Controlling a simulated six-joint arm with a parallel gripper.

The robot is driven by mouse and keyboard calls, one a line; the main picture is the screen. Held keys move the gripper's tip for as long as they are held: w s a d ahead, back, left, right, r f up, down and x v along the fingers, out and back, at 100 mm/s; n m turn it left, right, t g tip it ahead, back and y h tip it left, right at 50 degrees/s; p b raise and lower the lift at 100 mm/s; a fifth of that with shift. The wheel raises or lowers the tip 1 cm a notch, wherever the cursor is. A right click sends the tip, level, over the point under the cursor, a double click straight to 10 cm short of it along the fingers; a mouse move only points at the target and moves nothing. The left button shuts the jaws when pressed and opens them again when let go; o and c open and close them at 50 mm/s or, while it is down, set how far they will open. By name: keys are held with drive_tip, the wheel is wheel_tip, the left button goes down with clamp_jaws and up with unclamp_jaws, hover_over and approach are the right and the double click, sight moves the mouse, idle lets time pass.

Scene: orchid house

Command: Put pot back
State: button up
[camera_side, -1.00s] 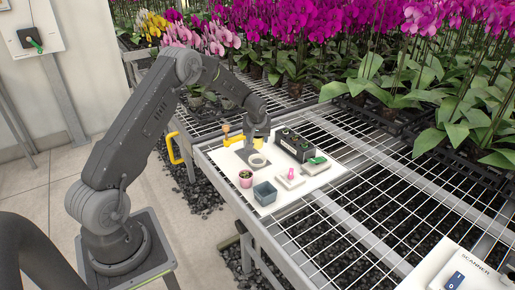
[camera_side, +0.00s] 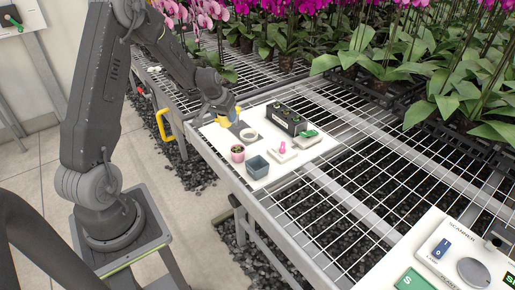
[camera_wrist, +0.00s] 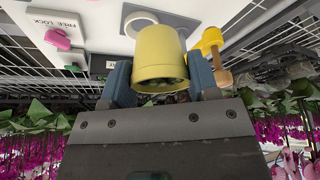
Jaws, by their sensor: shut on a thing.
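My gripper (camera_wrist: 160,82) is shut on a pale yellow pot (camera_wrist: 160,52), which sits between the two blue-grey fingers in the wrist view. In the side view my gripper is over the far left part of the white board (camera_side: 216,133), with yellow showing below it; the fingertips are hard to make out there. Whether the pot touches the board is unclear.
A pink pot with a plant (camera_side: 237,154) and a blue-grey square pot (camera_side: 258,167) stand at the board's front.

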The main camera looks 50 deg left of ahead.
drive_tip(key=w+d+f, duration=0.4)
drive_tip(key=w+d, duration=0.1)
drive_tip(key=w+d+f, duration=0.2)
drive_tip(key=w, duration=0.1)
drive_tip(key=shift+w+d+f, duration=0.15)
drive_tip(key=shift+w+f, duration=0.1)
drive_tip(key=shift+f, duration=2.15)
drive_tip(key=shift+f, duration=0.2)
drive_tip(key=o, duration=1)
drive_tip(key=shift+r, duration=0.1)
